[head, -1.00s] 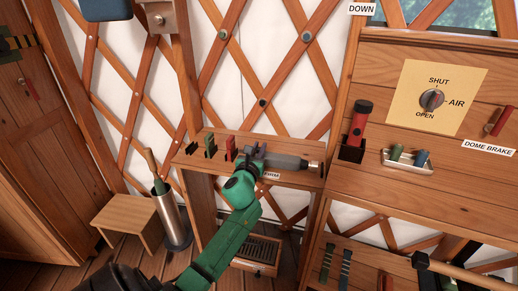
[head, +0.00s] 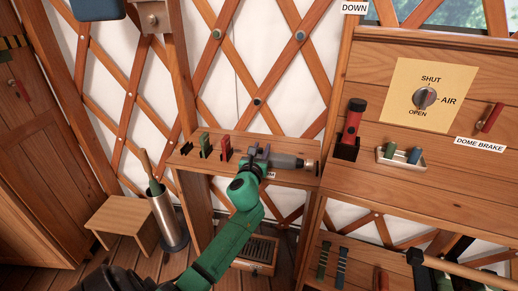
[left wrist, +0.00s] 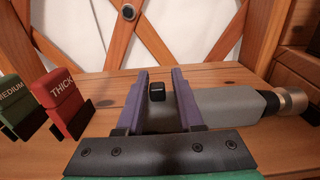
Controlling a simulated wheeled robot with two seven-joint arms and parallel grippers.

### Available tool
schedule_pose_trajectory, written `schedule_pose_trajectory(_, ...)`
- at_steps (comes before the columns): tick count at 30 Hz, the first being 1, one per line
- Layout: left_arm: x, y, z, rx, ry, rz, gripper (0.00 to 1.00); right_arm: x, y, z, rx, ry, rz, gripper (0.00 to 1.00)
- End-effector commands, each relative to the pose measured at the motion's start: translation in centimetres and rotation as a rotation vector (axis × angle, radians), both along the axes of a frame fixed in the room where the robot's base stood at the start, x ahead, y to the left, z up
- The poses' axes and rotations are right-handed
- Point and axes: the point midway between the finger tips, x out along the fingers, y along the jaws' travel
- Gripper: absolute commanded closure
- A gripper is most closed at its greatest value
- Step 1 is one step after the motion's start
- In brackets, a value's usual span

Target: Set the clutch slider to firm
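A grey driver-like tool (head: 287,161) with a brass-coloured end lies along the right part of a wooden shelf. It also shows in the left wrist view (left wrist: 228,106). A small black knob (left wrist: 157,91), perhaps the clutch slider, stands up by the tool. My left gripper (head: 260,150) is over the tool's left part. In the left wrist view its two purple fingers (left wrist: 157,88) stand apart on either side of the knob, with gaps to both. The slider's markings are not visible, and a shelf label is mostly hidden by my arm. My right gripper is not in view.
Left of the tool stand a red THICK block (left wrist: 64,102) and a green MEDIUM block (left wrist: 17,104) in black holders. The shelf (head: 185,161) is narrow, with lattice behind. A wooden panel with a red torch (head: 353,122) is at right. A stool (head: 122,220) stands left.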

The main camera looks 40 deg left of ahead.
Motion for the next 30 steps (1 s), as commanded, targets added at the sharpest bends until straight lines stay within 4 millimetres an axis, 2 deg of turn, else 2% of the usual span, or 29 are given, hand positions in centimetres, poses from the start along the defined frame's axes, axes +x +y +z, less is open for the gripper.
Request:
schedule_pose_trajectory(10,-0.1,0.1,0.1,0.001,0.000,0.002,0.47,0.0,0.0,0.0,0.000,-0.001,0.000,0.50)
schedule_pose_trajectory(14,-1.0,-0.4,0.1,0.001,0.002,0.002,0.47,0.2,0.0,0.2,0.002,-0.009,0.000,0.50)
schedule_pose_trajectory(17,-2.6,-1.1,0.1,0.001,0.002,0.001,0.47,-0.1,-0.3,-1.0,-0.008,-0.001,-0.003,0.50)
schedule_pose_trajectory(22,-6.4,-2.9,0.0,-0.001,0.004,0.001,0.47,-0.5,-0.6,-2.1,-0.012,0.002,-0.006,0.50)
schedule_pose_trajectory(27,-10.6,-4.9,-0.1,0.000,0.003,0.001,0.47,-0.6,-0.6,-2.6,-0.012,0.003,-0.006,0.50)
schedule_pose_trajectory(30,-12.3,-5.7,-0.2,-0.001,0.003,0.001,0.47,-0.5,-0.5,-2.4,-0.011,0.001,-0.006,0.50)
